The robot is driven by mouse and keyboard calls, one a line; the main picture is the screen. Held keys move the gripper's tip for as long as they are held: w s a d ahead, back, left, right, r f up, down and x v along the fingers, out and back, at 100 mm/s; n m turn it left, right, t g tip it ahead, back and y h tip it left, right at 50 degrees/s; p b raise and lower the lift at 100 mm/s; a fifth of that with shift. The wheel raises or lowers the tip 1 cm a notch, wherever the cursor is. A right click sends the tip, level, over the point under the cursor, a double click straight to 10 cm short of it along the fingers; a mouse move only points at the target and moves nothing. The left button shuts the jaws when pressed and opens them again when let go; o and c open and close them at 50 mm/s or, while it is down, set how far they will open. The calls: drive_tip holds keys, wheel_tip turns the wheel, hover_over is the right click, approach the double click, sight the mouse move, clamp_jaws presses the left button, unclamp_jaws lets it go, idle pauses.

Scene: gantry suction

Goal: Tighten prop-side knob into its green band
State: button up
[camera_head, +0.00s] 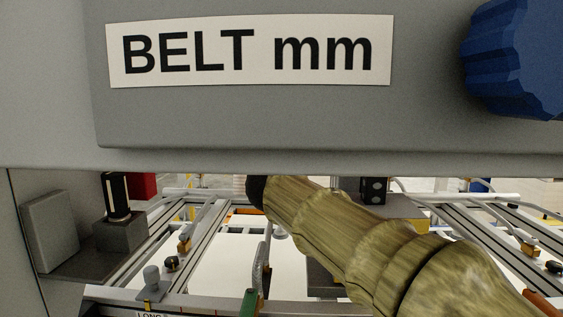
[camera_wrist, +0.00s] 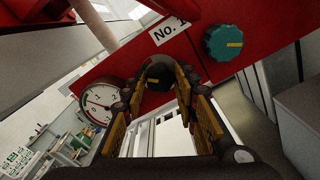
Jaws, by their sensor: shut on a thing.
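A dark round knob (camera_wrist: 160,74) sits on a red panel (camera_wrist: 120,72) in the wrist view. My gripper (camera_wrist: 164,82) has its two orange-padded fingers on either side of the knob, closed on it. A white round gauge (camera_wrist: 100,103) with a needle and numbers is on the panel just left of the fingers. The left finger is close to its right edge. A green band on the dial cannot be made out. In the head view neither this knob nor the fingers can be made out.
In the head view a grey box with a "BELT mm" label (camera_head: 250,50) and a blue knob (camera_head: 515,55) fills the top. Rails (camera_head: 185,250) lie below.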

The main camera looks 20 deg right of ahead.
idle(0.3)
drive_tip(key=o, duration=0.9)
drive_tip(key=v, duration=1.2)
